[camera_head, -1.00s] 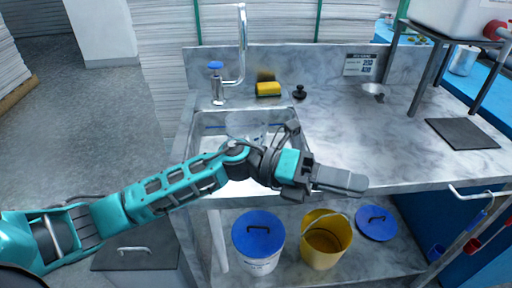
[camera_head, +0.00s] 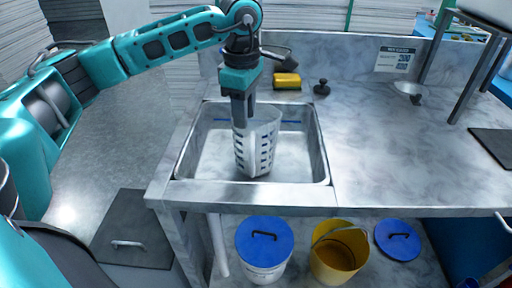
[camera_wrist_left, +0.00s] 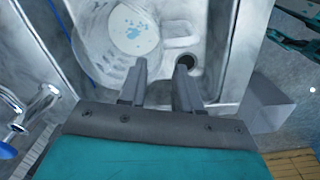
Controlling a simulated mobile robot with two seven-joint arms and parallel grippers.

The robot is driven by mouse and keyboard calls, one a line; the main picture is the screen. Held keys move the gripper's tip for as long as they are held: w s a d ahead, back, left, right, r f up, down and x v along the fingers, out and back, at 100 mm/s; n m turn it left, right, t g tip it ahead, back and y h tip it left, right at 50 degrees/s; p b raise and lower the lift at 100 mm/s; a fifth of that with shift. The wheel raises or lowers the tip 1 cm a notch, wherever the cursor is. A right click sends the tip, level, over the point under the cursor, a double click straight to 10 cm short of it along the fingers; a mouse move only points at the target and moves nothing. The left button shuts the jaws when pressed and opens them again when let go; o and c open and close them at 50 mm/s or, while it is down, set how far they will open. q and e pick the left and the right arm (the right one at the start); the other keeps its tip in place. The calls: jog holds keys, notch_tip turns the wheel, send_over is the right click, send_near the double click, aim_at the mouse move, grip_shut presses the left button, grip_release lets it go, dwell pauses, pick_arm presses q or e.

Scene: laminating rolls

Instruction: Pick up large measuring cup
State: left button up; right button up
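The large measuring cup (camera_head: 262,150) is a clear cup with dark markings, standing in the sink. My left gripper (camera_head: 241,122) points down into the sink at the cup's left rim and hides part of it. In the left wrist view the cup (camera_wrist_left: 118,55) lies at the upper left, and its handle (camera_wrist_left: 180,42) shows just beyond the fingertips. The left gripper (camera_wrist_left: 161,68) is open, with a clear gap between its fingers and nothing held. I cannot tell whether a finger touches the cup. My right gripper is not in view.
The sink rim (camera_head: 255,196) surrounds the cup. A tap (camera_wrist_left: 32,108) stands near the gripper in the left wrist view. The counter (camera_head: 385,145) to the right is mostly clear.

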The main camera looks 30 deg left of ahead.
aim_at(247, 158)
pick_arm(q)
notch_tip(247, 158, down, 9)
jog(key=shift+w+f+b, duration=0.1)
jog(key=shift+f+b, duration=0.05)
jog(key=shift+b, duration=0.35)
jog(key=shift+c, duration=0.3)
grip_shut()
dwell(1.0)
